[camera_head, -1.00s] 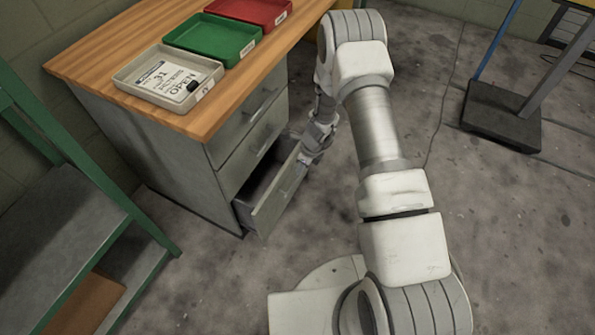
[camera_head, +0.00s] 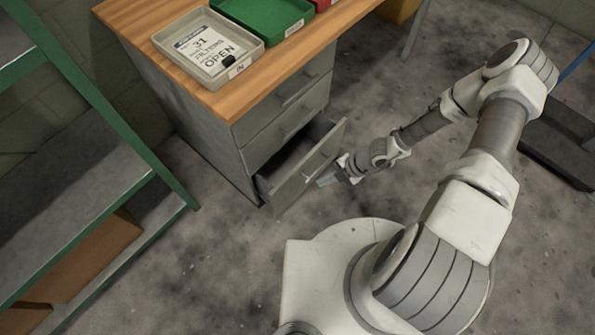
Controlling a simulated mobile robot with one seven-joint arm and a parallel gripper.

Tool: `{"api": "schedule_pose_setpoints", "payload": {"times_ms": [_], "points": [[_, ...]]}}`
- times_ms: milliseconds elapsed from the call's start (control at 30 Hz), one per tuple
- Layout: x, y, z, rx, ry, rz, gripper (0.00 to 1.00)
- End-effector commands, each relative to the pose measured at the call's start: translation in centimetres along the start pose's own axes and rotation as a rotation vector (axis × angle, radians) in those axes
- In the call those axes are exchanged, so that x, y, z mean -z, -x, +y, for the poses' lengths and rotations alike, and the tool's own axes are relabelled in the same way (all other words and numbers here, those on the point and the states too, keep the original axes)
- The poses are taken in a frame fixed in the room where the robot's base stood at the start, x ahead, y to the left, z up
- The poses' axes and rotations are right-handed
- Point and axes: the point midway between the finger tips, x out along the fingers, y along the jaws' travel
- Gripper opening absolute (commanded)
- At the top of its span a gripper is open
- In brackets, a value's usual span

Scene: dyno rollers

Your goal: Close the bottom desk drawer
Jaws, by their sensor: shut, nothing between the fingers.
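The grey desk drawer unit (camera_head: 190,120) stands under the wooden desktop (camera_head: 215,100). Its bottom drawer (camera_head: 308,172) is pulled out, with a dark interior showing behind the front panel. The two drawers above it, the middle one (camera_head: 290,130) and the top one (camera_head: 292,95), are shut. My gripper (camera_head: 326,181) is in front of the bottom drawer's front panel, near its handle. Its fingers are shut with nothing between them. I cannot tell whether the fingertips touch the panel.
On the desktop are a grey tray (camera_head: 243,66) with a sign, a green tray (camera_head: 295,25) and a red tray (camera_head: 322,4). A green-framed shelf (camera_head: 110,105) stands at left. A dark base (camera_head: 560,140) lies at right. The concrete floor before the drawer is clear.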

Motion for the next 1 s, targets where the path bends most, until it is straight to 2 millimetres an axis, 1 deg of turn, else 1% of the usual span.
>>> {"api": "schedule_pose_setpoints", "payload": {"times_ms": [33, 133, 267, 467, 767, 900, 1000], "points": [[0.4, 0.1, 0.1, -0.01, -0.034, 0.006, 0.0], [0.6, -0.2, 0.1, -0.018, -0.064, 0.012, 0.0], [0.6, -1.5, 0.1, -0.019, -0.066, 0.013, 0.0], [0.6, -4.7, 0.1, -0.019, -0.064, 0.014, 0.0], [0.6, -10.4, 0.2, -0.018, -0.063, 0.013, 0.0], [0.4, -11.2, 2.1, -0.016, -0.054, 0.01, 0.0], [0.4, -11.5, 2.9, -0.015, -0.056, 0.01, 0.0]]}}
